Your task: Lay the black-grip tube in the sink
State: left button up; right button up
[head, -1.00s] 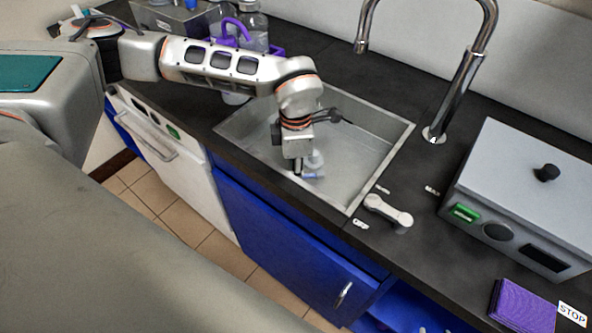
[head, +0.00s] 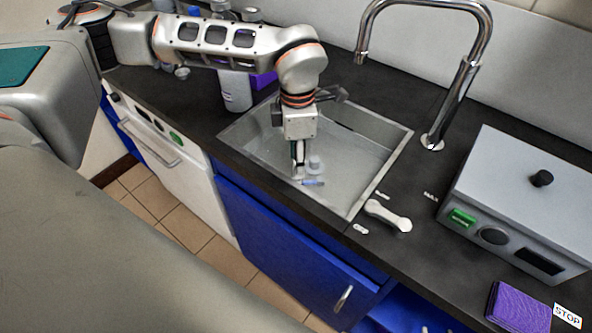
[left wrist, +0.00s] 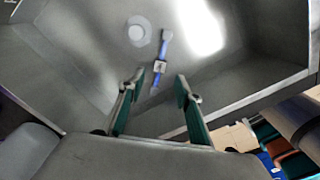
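A slim blue tube (head: 313,183) lies in the metal sink (head: 352,196), near the round drain (head: 315,163). In the left wrist view the tube (left wrist: 164,45) has a small pale grip block with a dark mark around its middle. My left gripper (head: 298,174) points down into the sink, just beside the tube in the head view. In the left wrist view its two green-sided fingers (left wrist: 157,82) are spread, with nothing between the tips. The tube lies beyond them, apart from both. My right gripper is in neither view.
A tall curved faucet (head: 465,80) stands behind the sink, and a small lever (head: 386,214) lies at its right front. A grey box with a lid (head: 520,190) and a purple pad (head: 518,306) are to the right. Bottles (head: 236,90) stand behind the left side.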

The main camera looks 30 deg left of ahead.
pick_arm(q)
notch_tip(320, 180, up, 5)
jog(key=shift+f, duration=0.15)
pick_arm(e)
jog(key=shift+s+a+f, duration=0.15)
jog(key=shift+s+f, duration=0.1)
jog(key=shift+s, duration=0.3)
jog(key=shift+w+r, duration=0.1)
